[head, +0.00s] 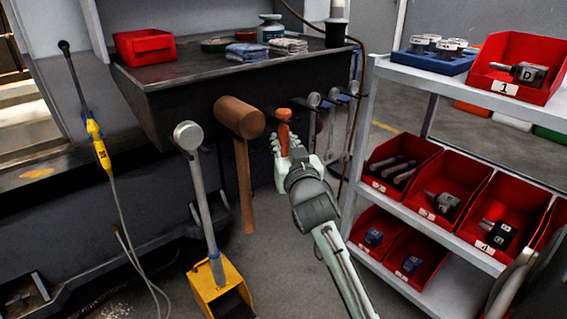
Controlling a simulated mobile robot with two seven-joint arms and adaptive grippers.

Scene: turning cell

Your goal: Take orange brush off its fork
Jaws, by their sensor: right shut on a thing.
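The orange brush (284,117) shows as a short orange handle at the front of the dark bench, between the wooden mallet (238,118) and the hanging metal tools. My right gripper (282,141) reaches up from below and is shut on the orange brush. The gripper hides the lower part of the brush. The fork that holds it cannot be made out, so I cannot tell whether the brush still touches it. My left gripper is not in view.
Hanging metal tools (332,125) are close right of the gripper. A shelf rack (470,81) with red bins stands at right. The bench top (190,73) carries a red bin and cloths.

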